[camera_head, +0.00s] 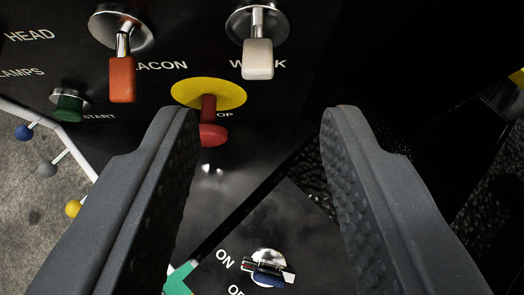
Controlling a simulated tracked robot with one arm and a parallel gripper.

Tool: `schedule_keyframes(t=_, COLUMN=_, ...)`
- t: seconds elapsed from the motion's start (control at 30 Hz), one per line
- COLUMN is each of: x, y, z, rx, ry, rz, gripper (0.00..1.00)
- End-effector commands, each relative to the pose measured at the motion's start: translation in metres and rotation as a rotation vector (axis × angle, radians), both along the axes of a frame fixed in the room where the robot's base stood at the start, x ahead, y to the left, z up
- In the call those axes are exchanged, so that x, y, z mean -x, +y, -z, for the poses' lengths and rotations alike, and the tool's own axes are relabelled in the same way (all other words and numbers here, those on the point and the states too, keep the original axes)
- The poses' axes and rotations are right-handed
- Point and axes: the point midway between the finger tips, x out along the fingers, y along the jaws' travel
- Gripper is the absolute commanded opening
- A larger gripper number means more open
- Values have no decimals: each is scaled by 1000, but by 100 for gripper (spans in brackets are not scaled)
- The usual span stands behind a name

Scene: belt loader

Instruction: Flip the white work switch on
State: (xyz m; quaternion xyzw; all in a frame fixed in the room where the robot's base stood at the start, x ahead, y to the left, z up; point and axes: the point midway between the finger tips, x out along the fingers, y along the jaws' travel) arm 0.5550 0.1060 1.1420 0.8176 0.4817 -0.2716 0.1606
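The white work switch (258,58) is a toggle with a white tip on a round chrome base, at the top middle of the head camera view. Its lever points down over the partly covered label "WORK". My gripper (262,115) is open, with two dark grey ridged fingers set wide apart. Nothing is between the fingertips that I can see touching them. The white switch appears above the fingertips in the picture, apart from both. I cannot tell the exact depth between them.
An orange-tipped beacon switch (122,78) is left of the white one. A red stop knob (212,134) on a yellow disc (208,92) shows close by the left fingertip. A green start button (69,106) is further left. A blue-and-black rotary key switch (268,268) sits below.

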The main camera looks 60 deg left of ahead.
Motion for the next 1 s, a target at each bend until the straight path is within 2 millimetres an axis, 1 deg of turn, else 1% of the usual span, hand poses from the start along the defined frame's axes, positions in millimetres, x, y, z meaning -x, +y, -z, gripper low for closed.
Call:
schedule_keyframes(t=0.03, x=3, y=-7, z=-5, rx=5, ry=-2, rz=4, gripper=38)
schedule_keyframes(t=0.1, x=6, y=-14, z=-10, rx=3, ry=-2, rz=3, gripper=38)
schedule_keyframes(t=0.33, x=14, y=-26, z=-21, rx=2, ry=1, rz=1, gripper=38)
schedule_keyframes(t=1.0, x=16, y=-28, z=-23, rx=0, ry=2, rz=0, gripper=38)
